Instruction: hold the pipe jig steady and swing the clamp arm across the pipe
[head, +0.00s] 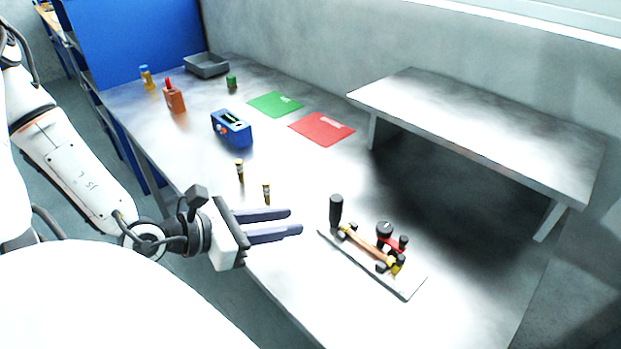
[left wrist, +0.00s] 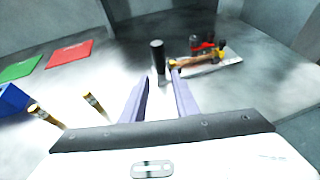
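The pipe jig (head: 405,286) is a flat light plate on the table at the lower right, with a copper-coloured pipe (head: 368,243) lying along it. A black upright handle (head: 336,210) stands at its left end. A red clamp arm (head: 396,246) with black knobs sits at its right part; whether it crosses the pipe I cannot tell. My left gripper (head: 297,222) is open and empty, left of the jig and apart from it. In the left wrist view the black handle (left wrist: 158,62) shows just beyond the open fingers (left wrist: 160,85). My right gripper is not in view.
Two small brass-and-black pieces (head: 240,170) stand near the table's left edge. A blue device (head: 232,128), a red mat (head: 321,129), a green mat (head: 275,104), an orange block (head: 175,99) and a grey tray (head: 206,65) lie farther back. A raised shelf (head: 480,110) stands at right.

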